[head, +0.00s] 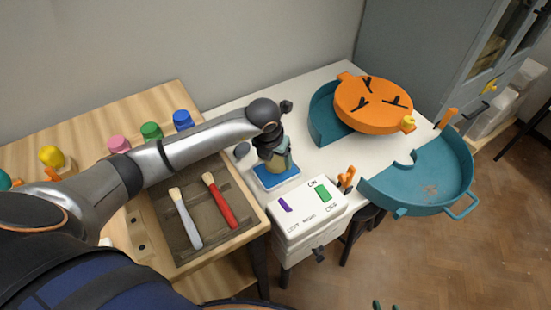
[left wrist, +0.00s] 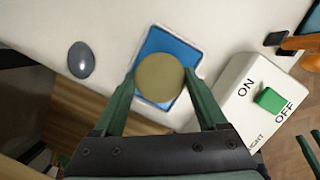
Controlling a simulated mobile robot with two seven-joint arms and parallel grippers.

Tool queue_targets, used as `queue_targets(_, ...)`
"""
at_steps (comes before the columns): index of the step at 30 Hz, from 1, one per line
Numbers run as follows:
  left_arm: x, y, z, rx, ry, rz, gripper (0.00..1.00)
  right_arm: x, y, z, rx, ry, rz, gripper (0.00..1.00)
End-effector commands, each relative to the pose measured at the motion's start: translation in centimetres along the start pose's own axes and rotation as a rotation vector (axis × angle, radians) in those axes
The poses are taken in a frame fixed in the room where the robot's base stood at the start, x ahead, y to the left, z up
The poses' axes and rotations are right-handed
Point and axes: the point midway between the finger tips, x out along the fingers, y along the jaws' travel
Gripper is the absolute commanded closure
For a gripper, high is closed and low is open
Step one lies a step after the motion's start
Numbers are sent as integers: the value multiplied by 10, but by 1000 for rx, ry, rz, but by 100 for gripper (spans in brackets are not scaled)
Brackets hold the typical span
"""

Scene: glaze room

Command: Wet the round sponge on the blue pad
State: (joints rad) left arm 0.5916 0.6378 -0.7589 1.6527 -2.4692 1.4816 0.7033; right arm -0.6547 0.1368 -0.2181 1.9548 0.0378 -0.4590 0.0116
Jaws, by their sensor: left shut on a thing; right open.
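The round sponge (left wrist: 160,77), a dull olive-yellow disc in the left wrist view, sits between the green fingers of my left gripper (left wrist: 160,84). In the head view my left gripper (head: 278,162) is shut on it, over the blue pad (head: 273,181). The blue pad (left wrist: 190,53) has a pale rim and shows around the sponge in the left wrist view. I cannot tell whether the sponge touches the pad. Two green fingertips of my right gripper (head: 385,305) show apart at the bottom edge of the head view, with nothing visible between them.
A white switch box (head: 311,221) with purple and green switches stands beside the pad. A grey oval thing (left wrist: 81,60) lies left of it. A tray with two brushes (head: 219,200) is at left. An orange disc (head: 372,103) and teal trays (head: 430,185) are at right.

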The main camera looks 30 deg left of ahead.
Motion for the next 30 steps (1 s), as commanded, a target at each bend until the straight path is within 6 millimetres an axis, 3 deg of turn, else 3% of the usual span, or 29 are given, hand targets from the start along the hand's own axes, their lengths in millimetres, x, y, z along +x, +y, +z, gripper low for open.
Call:
queue_targets(15,-43,0,12,1,-2,1,70,-23,-2,-27,0,4,0,55)
queue_targets(30,-45,0,13,0,-1,0,70,-24,-2,-29,0,8,0,55)
